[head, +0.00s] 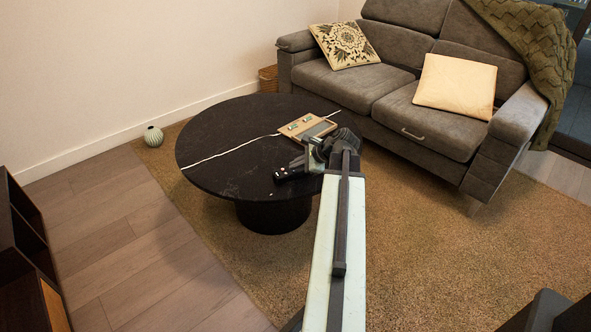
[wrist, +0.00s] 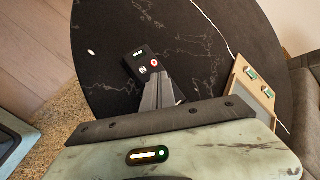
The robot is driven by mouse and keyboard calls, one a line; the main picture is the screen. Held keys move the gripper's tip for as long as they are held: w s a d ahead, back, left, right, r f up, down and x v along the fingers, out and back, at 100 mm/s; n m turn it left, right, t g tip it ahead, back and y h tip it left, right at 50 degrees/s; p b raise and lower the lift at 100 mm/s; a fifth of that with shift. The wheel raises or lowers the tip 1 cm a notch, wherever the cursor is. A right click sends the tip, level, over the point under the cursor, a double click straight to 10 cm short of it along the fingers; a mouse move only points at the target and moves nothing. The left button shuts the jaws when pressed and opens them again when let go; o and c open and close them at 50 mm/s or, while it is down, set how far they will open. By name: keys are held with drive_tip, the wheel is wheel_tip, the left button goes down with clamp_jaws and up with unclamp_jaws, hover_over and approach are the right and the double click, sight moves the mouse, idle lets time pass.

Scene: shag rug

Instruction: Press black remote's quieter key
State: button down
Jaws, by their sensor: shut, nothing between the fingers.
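The black remote (head: 290,174) lies on the round black table (head: 222,140), near its front right edge. In the wrist view the remote (wrist: 141,62) shows a red round key, a white-marked key beside it and small light marks at its far end. My gripper (wrist: 163,78) is shut and empty, its fingertips at or just above the near part of the remote. I cannot tell whether they touch it. The fingers hide the near end of the remote. In the head view my gripper (head: 308,166) is over the table beside the remote.
A wooden tray (head: 328,126) with small items stands on the table behind my gripper. A grey sofa (head: 440,130) with cushions stands at the back right. A ribbed vase (head: 153,136) is on the floor at left. The left part of the tabletop is mostly clear.

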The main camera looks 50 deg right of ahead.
sight(296, 172)
drive_tip(key=shift+f, duration=0.25)
drive_tip(key=shift+r, duration=0.15)
drive_tip(key=shift+r+p, duration=0.6)
drive_tip(key=shift+r, duration=0.05)
wheel_tip(296, 172, up, 5)
drive_tip(key=p, duration=0.5)
drive_tip(key=shift+r, duration=0.1)
idle(0.3)
idle(1.2)
